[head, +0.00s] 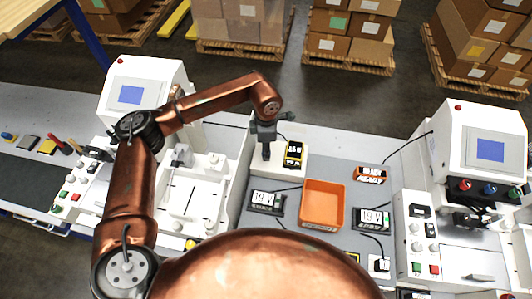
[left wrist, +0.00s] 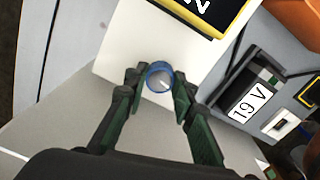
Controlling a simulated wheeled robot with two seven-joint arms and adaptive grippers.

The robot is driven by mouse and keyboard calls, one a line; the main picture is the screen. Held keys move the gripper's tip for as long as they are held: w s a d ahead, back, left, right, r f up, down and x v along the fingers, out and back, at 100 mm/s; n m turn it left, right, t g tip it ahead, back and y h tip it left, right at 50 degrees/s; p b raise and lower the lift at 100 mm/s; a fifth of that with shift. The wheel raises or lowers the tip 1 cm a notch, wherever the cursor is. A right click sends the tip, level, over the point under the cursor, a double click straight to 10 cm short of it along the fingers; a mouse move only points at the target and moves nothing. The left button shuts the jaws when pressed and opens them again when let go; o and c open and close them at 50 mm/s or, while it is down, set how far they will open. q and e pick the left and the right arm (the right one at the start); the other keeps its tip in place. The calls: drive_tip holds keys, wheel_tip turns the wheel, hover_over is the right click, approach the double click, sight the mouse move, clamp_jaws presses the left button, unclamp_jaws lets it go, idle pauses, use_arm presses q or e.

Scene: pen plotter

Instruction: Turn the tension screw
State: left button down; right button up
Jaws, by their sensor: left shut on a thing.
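The tension screw (left wrist: 158,76) shows in the left wrist view as a small round knob with a blue rim and a pale pointer mark on its grey face. It sits on a white panel (left wrist: 120,42). My left gripper (head: 266,152) reaches down over this panel in the head view, where it hides the knob. In the left wrist view, the fingers of my left gripper (left wrist: 158,88) stand on either side of the knob and are shut on it. My right gripper is not in view.
A yellow-framed display (head: 293,154) stands right beside the left gripper. A 19 V meter (head: 265,201), an orange tray (head: 323,186), a second meter (head: 370,219) and a READY sign (head: 371,175) lie nearby. White machines with screens (head: 490,148) stand at both sides.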

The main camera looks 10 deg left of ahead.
use_arm(q)
drive_tip(key=shift+m+b, duration=0.5)
drive_tip(key=shift+m, duration=0.2)
drive_tip(key=shift+r, duration=0.1)
drive_tip(key=c, duration=1.6)
unclamp_jaws()
wheel_tip(320, 180, up, 12)
drive_tip(key=shift+f, duration=0.1)
